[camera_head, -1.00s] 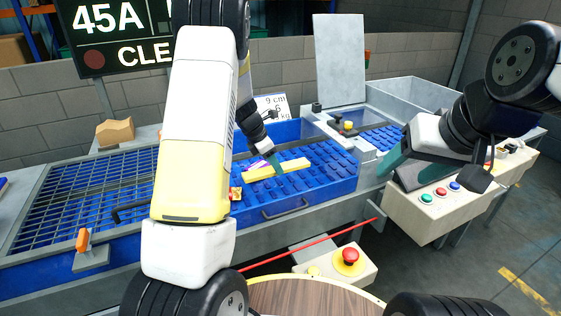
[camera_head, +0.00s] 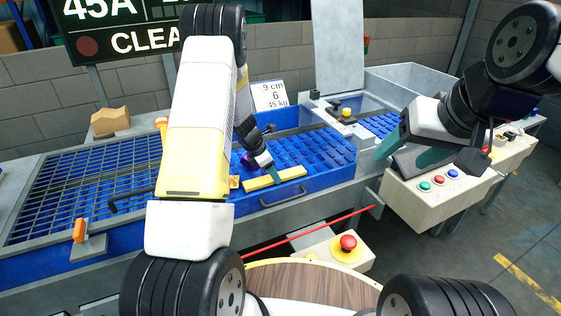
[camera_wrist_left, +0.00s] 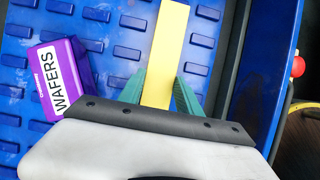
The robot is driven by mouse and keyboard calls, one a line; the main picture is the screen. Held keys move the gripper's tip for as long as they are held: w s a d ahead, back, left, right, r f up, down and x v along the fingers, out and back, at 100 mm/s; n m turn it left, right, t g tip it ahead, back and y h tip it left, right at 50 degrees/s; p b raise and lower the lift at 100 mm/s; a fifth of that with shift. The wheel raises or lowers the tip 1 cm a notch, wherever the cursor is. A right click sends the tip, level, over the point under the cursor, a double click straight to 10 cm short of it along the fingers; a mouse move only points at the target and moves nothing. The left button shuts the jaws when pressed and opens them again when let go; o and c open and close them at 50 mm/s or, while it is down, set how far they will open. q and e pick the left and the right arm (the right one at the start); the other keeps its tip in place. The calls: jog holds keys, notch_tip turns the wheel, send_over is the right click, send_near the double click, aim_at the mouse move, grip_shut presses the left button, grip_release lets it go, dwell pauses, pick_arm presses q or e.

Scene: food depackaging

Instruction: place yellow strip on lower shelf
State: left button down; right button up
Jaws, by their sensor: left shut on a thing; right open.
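The yellow strip (camera_head: 291,173) is a long flat bar over the front edge of the blue studded tray (camera_head: 315,150). My left gripper (camera_head: 273,174) is shut on it, with its green fingers on both sides. In the left wrist view the strip (camera_wrist_left: 163,50) runs lengthwise between the fingers (camera_wrist_left: 158,90), beyond the tips. Whether it touches the tray I cannot tell. My right gripper (camera_head: 410,153) is open and empty at the right, above the control box. I cannot make out a lower shelf for certain; my left arm hides part of the bench.
A purple wafers box (camera_wrist_left: 62,78) lies in the tray left of the strip. A blue grid (camera_head: 85,185) is at the left, with a cardboard piece (camera_head: 110,120) behind. A control box (camera_head: 440,190) with buttons, a red stop button (camera_head: 348,243) and a red rod (camera_head: 310,233) are in front.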

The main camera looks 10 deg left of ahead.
pick_arm(q)
jog(key=c, duration=0.8)
grip_release()
jog(key=shift+f, duration=0.1)
jog(key=shift+c, duration=0.2)
